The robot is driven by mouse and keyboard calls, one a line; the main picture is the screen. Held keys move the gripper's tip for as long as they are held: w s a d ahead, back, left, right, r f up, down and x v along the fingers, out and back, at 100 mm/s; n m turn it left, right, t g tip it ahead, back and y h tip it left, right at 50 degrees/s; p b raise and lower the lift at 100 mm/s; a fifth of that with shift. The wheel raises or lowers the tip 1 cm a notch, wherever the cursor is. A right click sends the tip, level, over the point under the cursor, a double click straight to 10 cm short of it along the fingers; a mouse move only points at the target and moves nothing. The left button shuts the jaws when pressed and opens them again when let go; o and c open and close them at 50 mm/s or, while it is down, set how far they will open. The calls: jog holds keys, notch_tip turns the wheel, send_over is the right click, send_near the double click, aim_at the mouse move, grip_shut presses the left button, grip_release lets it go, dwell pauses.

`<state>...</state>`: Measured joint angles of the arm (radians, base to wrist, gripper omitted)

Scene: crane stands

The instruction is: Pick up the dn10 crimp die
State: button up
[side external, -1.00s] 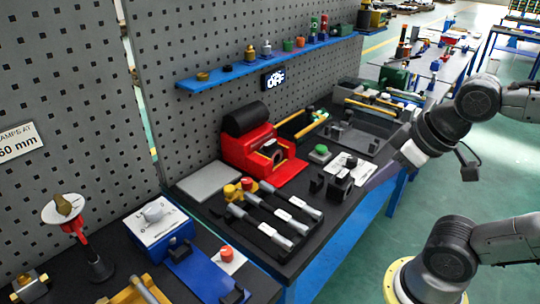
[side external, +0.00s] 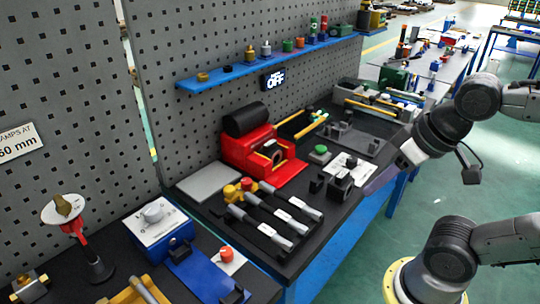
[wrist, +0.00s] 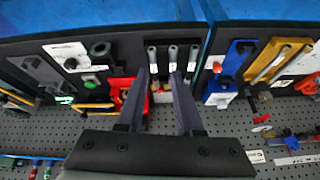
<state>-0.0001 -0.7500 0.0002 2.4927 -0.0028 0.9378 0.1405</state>
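I cannot tell for sure which item is the dn10 crimp die; no marking is readable. Dark, block-like parts (side external: 340,187) stand near the bench's front edge in the side view, in front of a white card. A dark ring-shaped part (wrist: 100,49) shows beside a white card in the wrist view. The red press (side external: 264,158) stands behind the blocks, and is partly behind my fingers in the wrist view (wrist: 122,88). My gripper (side external: 378,182) is above the bench's front edge, right of the dark blocks. Its two fingers are apart and empty in the wrist view (wrist: 165,76).
Several grey-handled tools (side external: 275,215) lie in front of the press. A grey plate (side external: 209,181) lies left of it and a green button (side external: 320,150) right of it. A perforated panel (side external: 190,120) with a blue shelf (side external: 265,62) rises behind the bench.

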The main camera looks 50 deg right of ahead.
jog(key=w+r+m, duration=0.4)
jog(key=r, duration=0.4)
jog(key=w+d+r+m+g+h, duration=0.1)
jog(key=w+d+r+m, duration=0.1)
jog(key=w+r+m, duration=0.3)
jog(key=w+d+r+m, duration=0.2)
jog(key=w+r, duration=0.1)
jog(key=w, duration=0.5)
jog(key=m+g, duration=0.4)
jog(key=m, duration=0.1)
send_over(270, 143)
jog(key=f, duration=2.4)
jog(key=shift+a+f, duration=0.3)
jog(key=shift+a, duration=0.05)
jog(key=shift+w+d+f, duration=0.1)
jog(key=shift+d+f, duration=0.1)
jog(key=shift+f, duration=1.25)
jog(key=shift+d+f, duration=0.15)
jog(key=shift+f, duration=1.3)
